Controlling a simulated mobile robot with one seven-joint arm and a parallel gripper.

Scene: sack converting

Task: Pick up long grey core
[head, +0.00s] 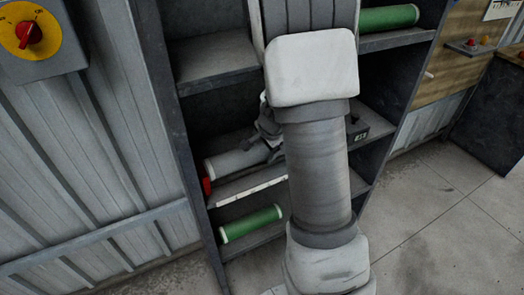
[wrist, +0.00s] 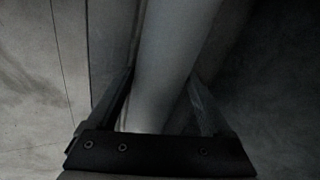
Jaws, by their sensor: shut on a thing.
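The long grey core (head: 236,161) lies lengthwise on a middle shelf of the rack in the head view, with a red thing at its left end. My gripper (head: 272,133) is at the core's right part and is partly hidden behind my own arm. In the wrist view the core (wrist: 170,65) runs between the two fingers of my gripper (wrist: 163,100), one finger on each side. My gripper is shut on the core. The core's right end is hidden behind my arm in the head view.
The dark shelf rack (head: 190,145) has uprights close on both sides. A green roll (head: 250,223) lies on the shelf below, and another green roll (head: 388,18) lies at upper right. A yellow and red switch (head: 30,35) is on the left wall. Floor is clear at right.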

